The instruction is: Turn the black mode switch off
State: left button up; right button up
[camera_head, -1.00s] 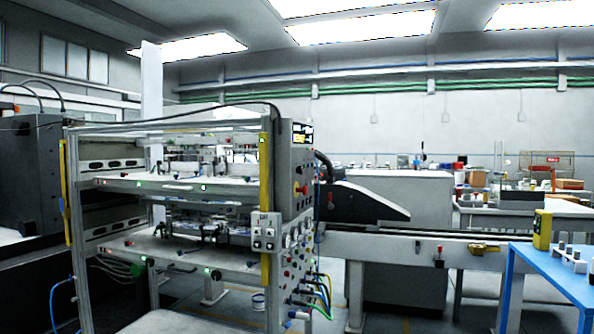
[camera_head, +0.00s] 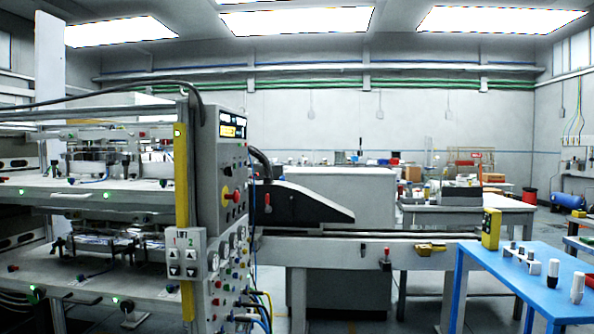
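A grey control panel (camera_head: 231,175) stands on the right end of the label machine, left of the picture's middle. It carries a lit yellow display (camera_head: 232,127) at the top and a red knob on a yellow base (camera_head: 231,196). Several small dark knobs and buttons sit around these. They are too small to tell which one is the black mode switch or how it is set. Neither of my grippers is in view.
A two-button box (camera_head: 184,256) and a yellow post (camera_head: 181,200) stand left of the panel. Cables hang below it. A conveyor (camera_head: 340,246) runs right. A blue table (camera_head: 530,282) with bottles stands at the right front. Grey floor shows beneath the conveyor.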

aim_at(228, 170)
jog(key=i, duration=0.85)
jog(key=u, duration=0.4)
